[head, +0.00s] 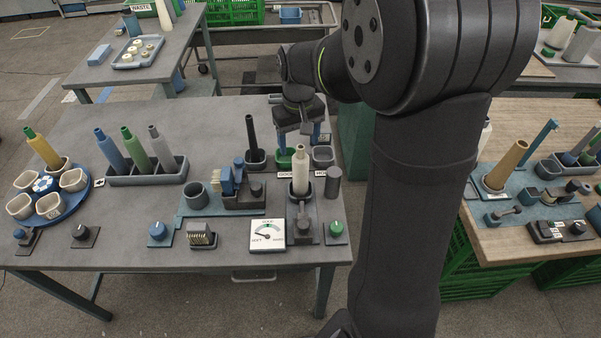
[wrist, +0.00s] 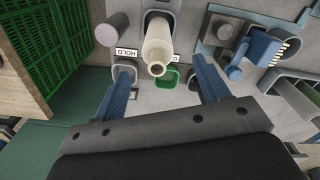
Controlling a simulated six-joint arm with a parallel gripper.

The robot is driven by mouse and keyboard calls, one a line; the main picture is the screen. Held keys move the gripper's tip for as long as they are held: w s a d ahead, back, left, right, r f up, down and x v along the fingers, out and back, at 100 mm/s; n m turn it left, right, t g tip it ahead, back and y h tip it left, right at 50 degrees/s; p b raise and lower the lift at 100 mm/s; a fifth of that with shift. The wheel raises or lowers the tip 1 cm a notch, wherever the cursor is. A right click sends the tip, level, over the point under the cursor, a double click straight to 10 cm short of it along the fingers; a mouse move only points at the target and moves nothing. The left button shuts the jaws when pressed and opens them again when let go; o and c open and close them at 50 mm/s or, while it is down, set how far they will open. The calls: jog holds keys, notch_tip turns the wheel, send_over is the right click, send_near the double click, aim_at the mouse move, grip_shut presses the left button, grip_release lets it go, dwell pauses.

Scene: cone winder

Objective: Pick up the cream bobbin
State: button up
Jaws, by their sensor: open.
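The cream bobbin (head: 300,172) stands upright in a dark grey holder near the right end of the grey table. It also shows in the wrist view (wrist: 158,42), its narrow top pointing toward the camera. My gripper (head: 298,141) is above the table, behind the bobbin in the head view. In the wrist view its two blue fingers (wrist: 164,60) are spread wide with nothing between their pads that I can see touching. The bobbin's top appears between the fingertips in that view, apart from both. How far the fingertips are from it in depth I cannot tell.
A green cup (wrist: 168,82) and a grey cup labelled HOLD (wrist: 124,72) sit close by. A dark grey cylinder (head: 333,181) stands right of the bobbin. A black bobbin (head: 252,135) and a brush fixture (head: 232,181) stand to the left. A gauge (head: 267,234) lies in front.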

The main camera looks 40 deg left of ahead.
aim_at(301, 173)
jog(key=f, duration=0.5)
jog(key=shift+d+f, duration=0.1)
jog(key=shift+d, duration=0.1)
jog(key=c, duration=1)
